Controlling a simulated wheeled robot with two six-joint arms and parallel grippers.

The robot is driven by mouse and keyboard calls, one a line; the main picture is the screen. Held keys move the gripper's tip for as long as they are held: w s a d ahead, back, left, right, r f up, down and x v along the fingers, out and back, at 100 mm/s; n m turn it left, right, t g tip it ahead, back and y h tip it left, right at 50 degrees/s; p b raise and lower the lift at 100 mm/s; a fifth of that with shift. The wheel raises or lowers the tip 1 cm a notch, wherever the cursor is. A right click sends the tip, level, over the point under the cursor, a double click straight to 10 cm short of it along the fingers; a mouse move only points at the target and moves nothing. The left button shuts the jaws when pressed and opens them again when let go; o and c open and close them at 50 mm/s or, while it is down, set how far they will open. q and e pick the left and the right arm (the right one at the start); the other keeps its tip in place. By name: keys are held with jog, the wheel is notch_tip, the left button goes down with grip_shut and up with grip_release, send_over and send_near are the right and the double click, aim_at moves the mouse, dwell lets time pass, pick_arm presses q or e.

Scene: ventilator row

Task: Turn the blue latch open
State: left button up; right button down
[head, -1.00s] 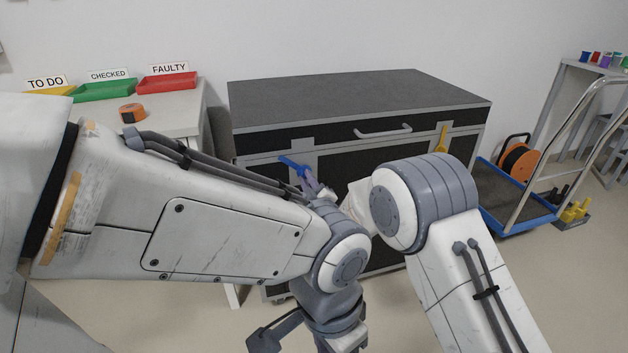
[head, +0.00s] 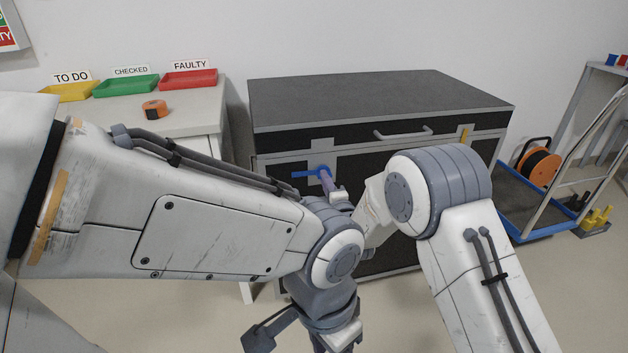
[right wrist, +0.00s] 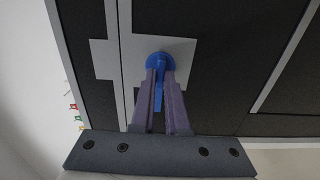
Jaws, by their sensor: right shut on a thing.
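The blue latch (head: 306,174) is on the front of a black case with grey trim (head: 380,97), near its left end. In the head view its lever lies about level, pointing left. My right gripper (head: 324,175) is at the latch, its purple-grey fingers reaching it from the front. In the right wrist view the fingers (right wrist: 161,78) are closed on the lever of the blue latch (right wrist: 159,60), with its round base on a light plate just beyond the tips. My left gripper (head: 318,338) hangs low at the bottom of the head view, away from the case; its fingers do not show clearly.
A table (head: 190,122) at left holds yellow, green and red trays and an orange tape roll (head: 154,109). A blue trolley (head: 530,222) with a cable reel (head: 538,166) stands right.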

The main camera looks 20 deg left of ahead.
jog(key=shift+s+a+f, duration=0.1)
jog(key=shift+f, duration=0.05)
dwell(0.3)
jog(key=c, duration=0.9)
grip_release()
jog(key=p+v, duration=0.2)
jog(key=v, duration=0.8)
jog(key=shift+s, duration=0.2)
